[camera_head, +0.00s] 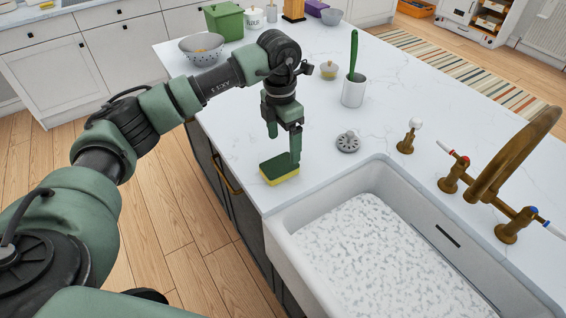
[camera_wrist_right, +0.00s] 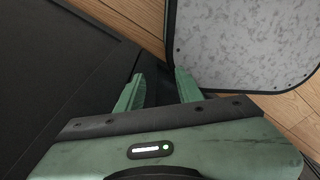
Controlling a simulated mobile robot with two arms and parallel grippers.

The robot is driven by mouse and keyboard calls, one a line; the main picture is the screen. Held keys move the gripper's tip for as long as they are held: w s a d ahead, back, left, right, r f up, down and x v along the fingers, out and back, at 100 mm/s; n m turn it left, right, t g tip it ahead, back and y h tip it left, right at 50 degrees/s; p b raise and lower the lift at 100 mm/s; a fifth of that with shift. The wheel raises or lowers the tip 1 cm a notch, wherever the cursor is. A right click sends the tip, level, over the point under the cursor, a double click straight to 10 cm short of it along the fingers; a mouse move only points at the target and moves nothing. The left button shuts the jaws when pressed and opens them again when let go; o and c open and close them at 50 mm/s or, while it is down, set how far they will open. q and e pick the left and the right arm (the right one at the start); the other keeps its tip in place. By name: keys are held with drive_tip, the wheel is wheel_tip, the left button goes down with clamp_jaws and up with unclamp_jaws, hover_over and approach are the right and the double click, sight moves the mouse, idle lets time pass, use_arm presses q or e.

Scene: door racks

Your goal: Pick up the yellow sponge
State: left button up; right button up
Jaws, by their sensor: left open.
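The sponge (camera_head: 280,176) is yellow below with a dark green top. It lies on the white countertop near the counter's left edge, just behind the sink's corner. My left gripper (camera_head: 284,150) points down over it in the head view. Its fingers are apart; the nearer one overlaps the sponge in the picture, and I cannot tell whether it touches. The lower end of the farther finger is close to the sponge's back. My right gripper (camera_wrist_right: 159,76) shows in the right wrist view, fingers apart with nothing between them, away from the sponge.
The white sink (camera_head: 277,226) is to the right front of the sponge. A colander (camera_head: 202,48) is farther back. Counter around the sponge is clear.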

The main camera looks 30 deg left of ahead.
sight(279, 165)
use_arm(q)
drive_tip(key=shift+a+r+y, duration=0.1)
drive_tip(key=shift+a+y, duration=0.2)
drive_tip(key=shift+a, duration=0.4)
drive_tip(key=shift+s+a+f, duration=0.1)
drive_tip(key=shift+s+f, duration=0.05)
drive_tip(key=shift+f, duration=0.15)
drive_tip(key=f+p, duration=0.2)
drive_tip(key=f, duration=0.1)
drive_tip(key=f+p, duration=0.1)
drive_tip(key=f, duration=0.1)
drive_tip(key=shift+s+d+f, duration=0.25)
drive_tip(key=shift+d, duration=0.1)
drive_tip(key=shift+f, duration=0.65)
drive_tip(key=c, duration=1.4)
